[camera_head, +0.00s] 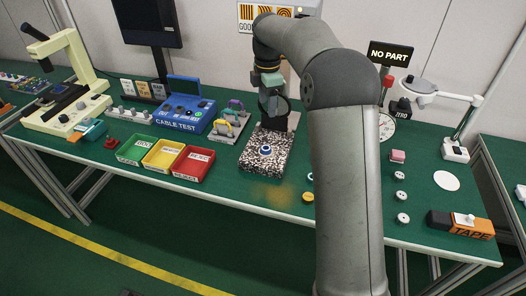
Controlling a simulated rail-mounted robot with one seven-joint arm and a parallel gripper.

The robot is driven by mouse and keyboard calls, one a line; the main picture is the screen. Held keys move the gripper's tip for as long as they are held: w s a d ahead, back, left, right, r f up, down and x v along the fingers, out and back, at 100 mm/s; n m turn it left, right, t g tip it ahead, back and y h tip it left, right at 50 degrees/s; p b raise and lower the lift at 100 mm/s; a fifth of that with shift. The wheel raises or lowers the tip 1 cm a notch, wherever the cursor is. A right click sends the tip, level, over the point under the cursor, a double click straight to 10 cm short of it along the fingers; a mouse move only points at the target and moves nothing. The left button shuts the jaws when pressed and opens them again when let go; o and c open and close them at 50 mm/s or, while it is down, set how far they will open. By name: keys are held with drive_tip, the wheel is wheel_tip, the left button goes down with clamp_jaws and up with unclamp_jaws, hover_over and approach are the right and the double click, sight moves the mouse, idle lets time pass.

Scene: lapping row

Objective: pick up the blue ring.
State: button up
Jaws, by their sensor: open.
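The blue ring (266,149), small with a white centre, sits on the speckled granite block (254,165) near the middle of the table. My gripper (271,116) hangs pointing down above the block. It shows a little higher in the picture than the ring, apart from it. It is open and nothing shows between its fingers. The fingers are small and dark here, and their exact height over the block is hard to tell.
Green (133,149), yellow (162,155) and red (194,163) bins stand left of the block. A blue cable tester (184,117) is behind them. Small white discs, a yellow disc (308,197) and an orange tape box (461,226) lie right. My arm hides part of the table.

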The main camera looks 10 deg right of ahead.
hover_over(266, 144)
drive_tip(key=s, duration=0.2)
wheel_tip(266, 144, down, 11)
drive_tip(key=shift+w+f, duration=0.15)
drive_tip(key=shift+a+f, duration=0.15)
drive_tip(key=shift+f, duration=1.2)
drive_tip(key=shift+a+f, duration=0.1)
drive_tip(key=shift+f, duration=1.2)
drive_tip(key=c, duration=1.1)
